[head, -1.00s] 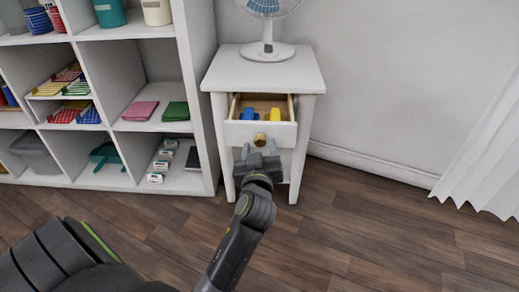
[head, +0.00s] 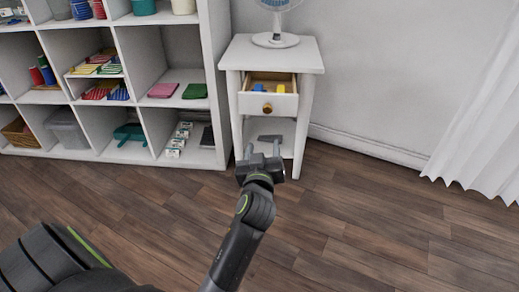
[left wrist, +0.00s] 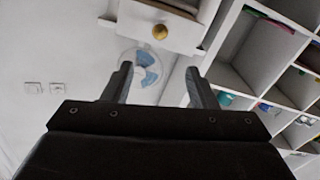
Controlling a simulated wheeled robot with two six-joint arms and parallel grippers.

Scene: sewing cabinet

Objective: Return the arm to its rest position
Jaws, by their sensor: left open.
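My left gripper (head: 262,151) is open and empty. In the head view it appears below the drawer, in front of the lower part of the white side table (head: 235,48). The drawer (head: 257,105) stands partly open, with a round gold knob (head: 267,107) and a blue item (head: 259,88) and a yellow item (head: 280,89) inside. In the left wrist view the open fingers (left wrist: 157,85) frame the fan, with the knob (left wrist: 160,31) above and apart from them. My right gripper is not in view.
A white cubby shelf (head: 223,80) with fabrics and boxes stands left of the table. A fan (head: 276,38) stands on the table top. A grey item (head: 270,139) lies on the table's lower shelf. A white curtain (head: 485,150) hangs at right. The wooden floor (head: 360,220) is clear.

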